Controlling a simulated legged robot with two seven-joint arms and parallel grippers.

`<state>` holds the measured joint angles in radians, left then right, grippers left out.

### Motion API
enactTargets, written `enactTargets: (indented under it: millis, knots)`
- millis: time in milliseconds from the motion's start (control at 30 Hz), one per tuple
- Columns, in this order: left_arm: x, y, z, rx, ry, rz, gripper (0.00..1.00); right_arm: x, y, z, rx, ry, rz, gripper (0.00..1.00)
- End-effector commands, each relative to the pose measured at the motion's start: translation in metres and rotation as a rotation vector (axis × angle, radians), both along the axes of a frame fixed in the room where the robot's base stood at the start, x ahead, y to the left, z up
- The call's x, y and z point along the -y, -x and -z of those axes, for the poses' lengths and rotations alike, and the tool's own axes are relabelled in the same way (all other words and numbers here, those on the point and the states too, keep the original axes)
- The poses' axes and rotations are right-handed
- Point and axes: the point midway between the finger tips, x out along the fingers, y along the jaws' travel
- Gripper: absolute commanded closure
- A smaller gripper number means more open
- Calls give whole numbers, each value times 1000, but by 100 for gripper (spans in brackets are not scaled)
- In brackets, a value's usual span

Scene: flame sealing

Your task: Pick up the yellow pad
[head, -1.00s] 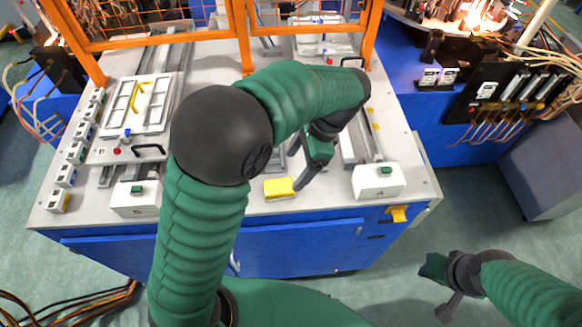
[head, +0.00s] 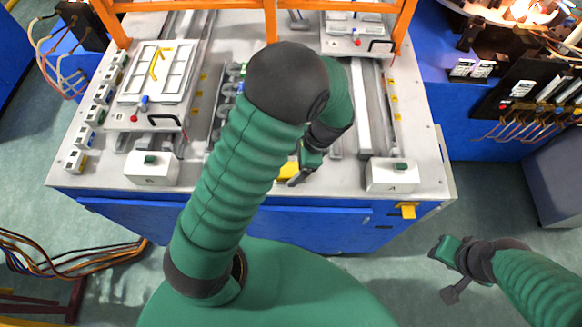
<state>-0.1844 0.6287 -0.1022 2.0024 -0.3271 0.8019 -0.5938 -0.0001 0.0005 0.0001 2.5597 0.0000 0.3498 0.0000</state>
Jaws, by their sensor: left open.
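The yellow pad (head: 287,171) lies on the grey table top near its front edge, between the two white boxes. My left arm and gripper hide part of it. My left gripper (head: 297,178) is open, pointing down at the right side of the pad; whether it touches the pad I cannot tell. My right gripper (head: 447,272) hangs low at the lower right, away from the table; its finger gap is hard to make out.
White boxes stand at the front left (head: 151,167) and front right (head: 391,174) of the table top (head: 225,180). A white framed tray (head: 157,75) with a yellow piece sits at the back left. An orange frame (head: 271,22) crosses the back.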

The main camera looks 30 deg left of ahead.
Motion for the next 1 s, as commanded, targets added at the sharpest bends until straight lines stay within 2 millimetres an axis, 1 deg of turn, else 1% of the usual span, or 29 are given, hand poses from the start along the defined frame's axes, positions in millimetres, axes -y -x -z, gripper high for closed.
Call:
enactTargets:
  millis: [33,133,333,367,867,900,1000]
  knots:
    - [-3,4,6,-5,-2,-1,20,0,0,-4,0,0,0,67]
    - [-7,5,17,-1,-2,0,20,0,0,-5,0,0,0,67]
    - [-7,4,20,-1,-1,1,20,0,0,-4,0,0,0,67]
    - [-7,4,20,-1,-1,1,21,0,0,-4,0,0,0,67]
    - [-7,4,19,0,-1,1,87,0,0,-4,0,0,0,67]
    - [-7,4,19,0,-1,1,88,0,0,-4,0,0,0,67]
    - [-7,4,19,-1,-1,1,88,0,0,-4,0,0,0,67]
